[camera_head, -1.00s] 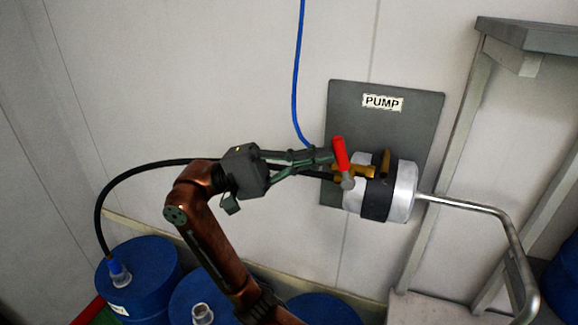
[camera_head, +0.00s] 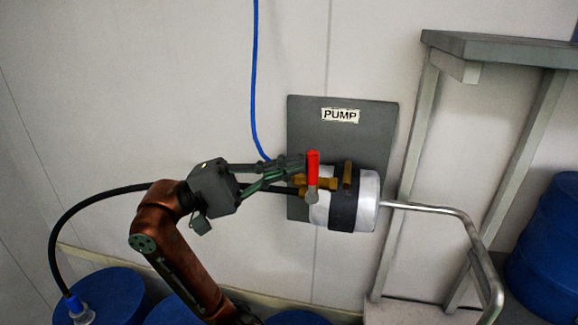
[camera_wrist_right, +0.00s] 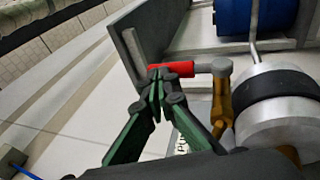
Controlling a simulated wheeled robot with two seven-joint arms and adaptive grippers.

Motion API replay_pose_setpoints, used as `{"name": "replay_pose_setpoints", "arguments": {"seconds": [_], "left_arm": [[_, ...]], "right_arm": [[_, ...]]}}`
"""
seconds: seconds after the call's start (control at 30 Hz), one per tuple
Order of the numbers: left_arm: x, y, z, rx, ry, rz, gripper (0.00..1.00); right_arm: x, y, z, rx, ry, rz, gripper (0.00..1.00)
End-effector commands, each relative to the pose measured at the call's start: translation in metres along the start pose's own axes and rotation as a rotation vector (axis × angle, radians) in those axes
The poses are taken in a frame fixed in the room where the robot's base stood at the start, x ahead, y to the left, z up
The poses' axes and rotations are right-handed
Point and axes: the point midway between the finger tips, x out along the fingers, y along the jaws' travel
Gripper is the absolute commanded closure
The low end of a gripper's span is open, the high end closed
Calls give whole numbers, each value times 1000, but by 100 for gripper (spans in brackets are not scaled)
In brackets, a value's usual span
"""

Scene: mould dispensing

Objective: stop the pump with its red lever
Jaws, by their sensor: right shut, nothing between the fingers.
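The red lever (camera_head: 313,168) stands nearly upright on a brass valve (camera_head: 326,184) at the left end of the pump (camera_head: 368,200), a silver cylinder with a black band. My right gripper (camera_head: 299,163) is shut and empty, with its fingertips at the left side of the lever. In the right wrist view, the shut fingertips (camera_wrist_right: 160,80) are right at the free end of the red lever (camera_wrist_right: 180,69); whether they touch it I cannot tell. The pump (camera_wrist_right: 280,108) is at the right there. My left gripper is not in view.
A grey panel (camera_head: 340,142) with a PUMP label is behind the pump. A black hose (camera_head: 95,198) runs to a blue drum at the lower left. A bent metal pipe (camera_head: 440,210) leaves the pump's right side. A grey shelf frame (camera_head: 500,49) stands at the right.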

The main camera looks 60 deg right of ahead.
Motion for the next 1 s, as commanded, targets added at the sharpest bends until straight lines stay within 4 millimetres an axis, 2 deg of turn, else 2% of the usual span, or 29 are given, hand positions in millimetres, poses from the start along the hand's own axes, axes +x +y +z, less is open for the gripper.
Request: {"name": "replay_pose_setpoints", "arguments": {"seconds": [0.27,0.37,0.7,0.83,1.0], "left_arm": [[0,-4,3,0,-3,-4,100],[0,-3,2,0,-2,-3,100],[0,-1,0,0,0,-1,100],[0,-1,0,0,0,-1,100],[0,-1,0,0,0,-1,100]], "right_arm": [[-6,1,0,0,0,1,100],[-20,1,0,-1,1,3,100],[-90,1,0,-2,1,3,100],[-108,1,0,-1,1,2,100],[-120,0,0,0,0,1,100]]}}
